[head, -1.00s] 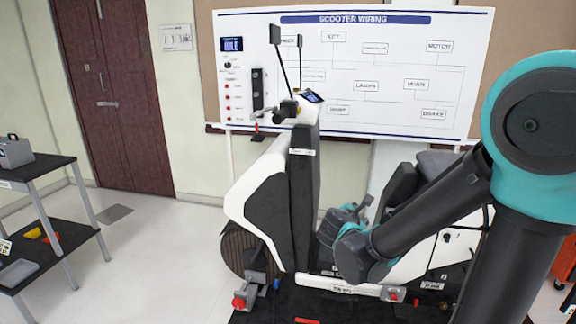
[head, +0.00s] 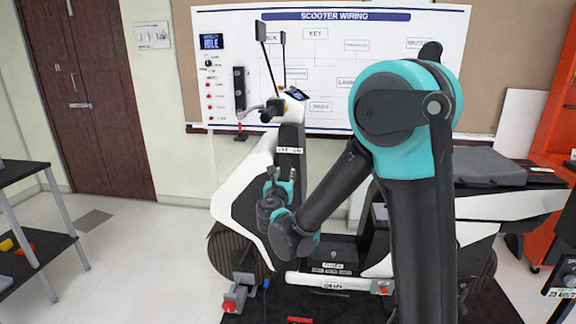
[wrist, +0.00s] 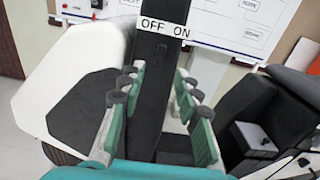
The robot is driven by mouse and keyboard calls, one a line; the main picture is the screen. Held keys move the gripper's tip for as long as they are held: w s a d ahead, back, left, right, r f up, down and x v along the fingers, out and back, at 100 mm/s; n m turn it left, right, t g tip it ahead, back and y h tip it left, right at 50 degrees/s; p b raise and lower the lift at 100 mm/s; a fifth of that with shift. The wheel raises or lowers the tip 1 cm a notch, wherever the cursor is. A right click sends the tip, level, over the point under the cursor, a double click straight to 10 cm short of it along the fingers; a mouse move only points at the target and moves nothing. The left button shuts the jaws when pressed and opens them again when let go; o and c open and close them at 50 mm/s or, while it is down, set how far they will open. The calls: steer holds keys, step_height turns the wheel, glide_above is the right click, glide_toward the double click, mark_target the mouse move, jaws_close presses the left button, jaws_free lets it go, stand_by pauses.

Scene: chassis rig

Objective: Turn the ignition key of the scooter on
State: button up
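The scooter stands side-on, white and black, with its dark front column (head: 291,150) upright below the handlebar (head: 283,106). A white label reading OFF ON sits on the column, in the wrist view (wrist: 165,28) and small in the head view (head: 289,151).
A wiring board (head: 345,65) hangs behind the scooter. The scooter's seat (head: 487,166) is at right, beyond my arm. A dark shelf unit (head: 30,240) stands at left. A red clamp (head: 238,292) is by the front wheel.

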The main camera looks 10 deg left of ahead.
mark_target(289, 163)
steer(key=w, duration=0.9)
steer(key=shift+d, duration=0.25)
jaws_close()
